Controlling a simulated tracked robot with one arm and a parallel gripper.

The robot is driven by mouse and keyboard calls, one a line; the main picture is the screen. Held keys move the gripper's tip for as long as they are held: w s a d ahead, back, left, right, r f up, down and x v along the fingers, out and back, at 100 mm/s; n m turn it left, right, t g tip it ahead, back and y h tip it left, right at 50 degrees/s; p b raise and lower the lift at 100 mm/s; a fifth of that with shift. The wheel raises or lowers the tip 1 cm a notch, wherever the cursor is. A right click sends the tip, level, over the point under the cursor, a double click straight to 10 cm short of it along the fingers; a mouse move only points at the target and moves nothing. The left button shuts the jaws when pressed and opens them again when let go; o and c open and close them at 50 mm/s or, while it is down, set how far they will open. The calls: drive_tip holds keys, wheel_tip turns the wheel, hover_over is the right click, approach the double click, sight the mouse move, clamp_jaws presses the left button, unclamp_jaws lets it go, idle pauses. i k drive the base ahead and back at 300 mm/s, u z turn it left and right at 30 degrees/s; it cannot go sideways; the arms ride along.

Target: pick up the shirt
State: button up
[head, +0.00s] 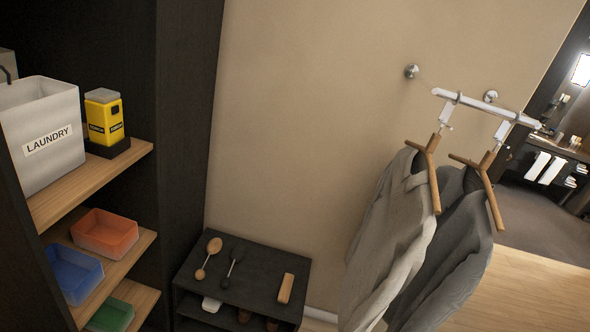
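Two grey garments hang on wooden hangers from a short white rail (487,107) on the wall, at the right of the head view. The lighter grey garment (395,235) is on the left and partly covers the darker grey one (455,250). Their lower ends run out of the frame or are cut off at the bottom. I cannot tell which of them is the shirt. The left wooden hanger (430,170) and the right wooden hanger (484,184) stick out of the necks. My gripper does not show in this view.
A dark shelf unit at left holds a laundry bin (42,130), a yellow box (103,118) and red (104,232), blue (72,275) and green (110,316) trays. A low black cabinet (255,262) carries brushes and a wooden block (286,288). A vanity shows far right.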

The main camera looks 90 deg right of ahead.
sight(388, 249)
drive_tip(key=z, duration=1.4)
drive_tip(key=k, duration=1)
drive_tip(key=z, duration=1.15)
drive_tip(key=i, duration=1)
drive_tip(key=u, duration=0.6)
